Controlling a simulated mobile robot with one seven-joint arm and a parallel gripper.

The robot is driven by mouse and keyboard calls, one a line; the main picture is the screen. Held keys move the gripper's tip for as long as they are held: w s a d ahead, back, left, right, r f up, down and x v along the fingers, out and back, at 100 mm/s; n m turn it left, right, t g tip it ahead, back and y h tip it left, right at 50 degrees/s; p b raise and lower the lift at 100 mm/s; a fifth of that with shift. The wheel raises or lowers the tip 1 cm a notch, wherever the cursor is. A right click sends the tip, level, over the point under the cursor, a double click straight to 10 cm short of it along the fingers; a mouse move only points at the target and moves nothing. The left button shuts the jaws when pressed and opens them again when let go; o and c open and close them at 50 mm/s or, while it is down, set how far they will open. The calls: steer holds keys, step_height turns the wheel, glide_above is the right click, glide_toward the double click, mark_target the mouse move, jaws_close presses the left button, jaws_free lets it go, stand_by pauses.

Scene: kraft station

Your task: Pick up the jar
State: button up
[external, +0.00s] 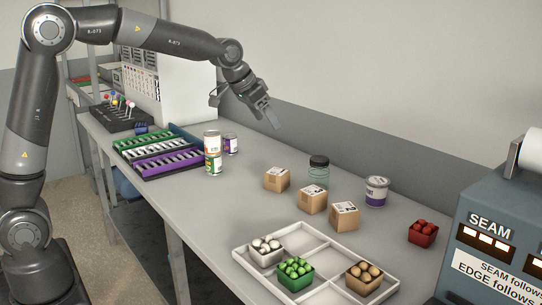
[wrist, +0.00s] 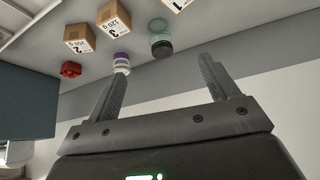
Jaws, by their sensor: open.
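The jar (external: 318,172) is clear greenish glass with a dark lid and stands upright on the table behind the cardboard boxes. In the wrist view the jar (wrist: 160,38) shows near the top, a little beyond the gap between my fingertips. My gripper (external: 268,112) is open and empty, in the air above and to the left of the jar, clearly apart from it. Both fingers of my gripper (wrist: 162,72) show spread apart in the wrist view.
Small cardboard boxes (external: 313,200) stand in front of the jar, and a purple-labelled can (external: 376,191) stands to its right. Other cans (external: 213,153) are to the left. A white divided tray (external: 318,290) holds small filled bins. The wall runs close behind the table.

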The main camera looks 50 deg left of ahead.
glide_toward(319, 159)
steer(key=f, duration=0.1)
steer(key=shift+w+x, duration=0.15)
steer(key=shift+x, duration=2.7)
steer(key=shift+w+x, duration=0.15)
steer(key=shift+x, duration=2.75)
steer(key=shift+r, duration=0.2)
steer(key=shift+c, duration=0.6)
steer(key=shift+a, duration=0.1)
steer(key=c, duration=1)
